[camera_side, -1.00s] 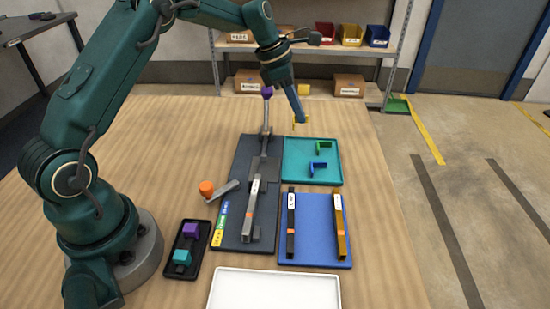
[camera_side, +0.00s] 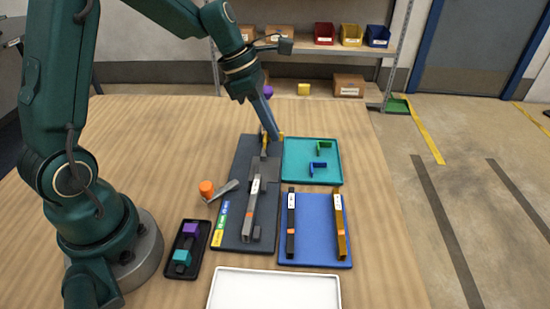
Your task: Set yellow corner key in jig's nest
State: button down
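My gripper (camera_side: 272,136) is at the far end of the dark jig board (camera_side: 231,190), pointing down. A yellow corner key (camera_side: 279,137) shows at its fingertips, low over the jig's far end, where the nest seems to be. The gripper appears shut on the key. The fingers are small here, and I cannot tell whether the key touches the nest. A grey bar (camera_side: 252,205) with a white label lies along the jig.
A teal tray (camera_side: 297,177) holds a green key (camera_side: 325,147) and a blue key (camera_side: 317,168). A blue tray (camera_side: 314,240) holds a black bar (camera_side: 291,222) and a yellow bar (camera_side: 340,225). An orange-knobbed lever (camera_side: 207,188) stands left. A white tray (camera_side: 275,290) is in front.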

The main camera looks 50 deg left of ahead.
aim_at(275, 168)
jog(key=shift+s+d+r, duration=0.1)
jog(key=shift+s+d, duration=0.05)
jog(key=shift+s, duration=0.4)
jog(key=shift+s+d+r, duration=0.1)
jog(key=shift+s, duration=0.4)
jog(key=shift+r, duration=0.15)
jog(key=shift+f, duration=3.35)
jog(key=shift+f, duration=0.3)
jog(key=c, duration=0.7)
grip_release()
jog(key=shift+a, duration=0.1)
jog(key=shift+w, duration=0.1)
jog(key=shift+r, duration=0.1)
jog(key=shift+w+a+r, duration=0.1)
jog(key=shift+w+r, duration=0.05)
jog(key=shift+r, duration=0.35)
jog(key=shift+s+r, duration=0.2)
jog(key=shift+r, duration=2.75)
